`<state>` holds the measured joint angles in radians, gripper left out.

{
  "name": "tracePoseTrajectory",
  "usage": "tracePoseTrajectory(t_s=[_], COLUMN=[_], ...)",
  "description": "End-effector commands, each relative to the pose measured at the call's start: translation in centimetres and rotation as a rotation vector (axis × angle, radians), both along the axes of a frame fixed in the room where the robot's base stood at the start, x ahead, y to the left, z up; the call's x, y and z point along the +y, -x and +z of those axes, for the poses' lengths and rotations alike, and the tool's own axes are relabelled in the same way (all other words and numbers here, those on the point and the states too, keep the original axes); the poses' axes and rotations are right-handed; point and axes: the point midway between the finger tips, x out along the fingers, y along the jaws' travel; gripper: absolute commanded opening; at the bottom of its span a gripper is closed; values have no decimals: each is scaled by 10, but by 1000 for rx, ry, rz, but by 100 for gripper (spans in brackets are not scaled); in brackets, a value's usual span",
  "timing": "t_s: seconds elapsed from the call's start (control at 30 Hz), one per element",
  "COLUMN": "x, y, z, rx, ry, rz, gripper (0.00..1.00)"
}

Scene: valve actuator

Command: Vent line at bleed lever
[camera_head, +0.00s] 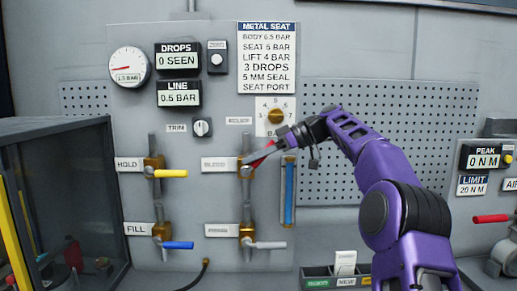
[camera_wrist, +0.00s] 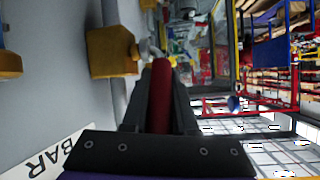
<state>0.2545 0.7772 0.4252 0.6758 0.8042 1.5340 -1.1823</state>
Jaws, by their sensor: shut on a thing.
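The red bleed lever (camera_head: 262,157) sits on a brass valve body (camera_head: 246,170) beside the label that seems to read BLEED (camera_head: 216,163). It slants up to the right from its pivot. My gripper (camera_head: 274,148) comes in from the right and is shut on the bleed lever, hiding part of it. In the wrist view the red lever (camera_wrist: 160,92) lies between the two dark fingers, with a brass valve body (camera_wrist: 110,52) beyond. The LINE display (camera_head: 180,93) reads 0.5 BAR and the DROPS display (camera_head: 177,55) reads 0 SEEN. A round gauge (camera_head: 129,67) reads 1.5 BAR.
A yellow HOLD lever (camera_head: 171,173), a blue FILL lever (camera_head: 178,245) and a grey lever (camera_head: 269,245) stick out right, nearly level. A blue sight tube (camera_head: 289,192) stands close right of the bleed valve. A brass knob (camera_head: 276,116) is just above my gripper.

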Motion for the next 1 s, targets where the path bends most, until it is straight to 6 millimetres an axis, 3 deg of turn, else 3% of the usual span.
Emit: tracePoseTrajectory(t_s=[0.4, 0.97, 1.0], x=[8, 9, 9], y=[-1, 0, 0], z=[3, 3, 3], rx=[-1, -3, -2], ry=[179, 202, 201], rz=[-2, -1, -1], gripper=[0, 0, 34])
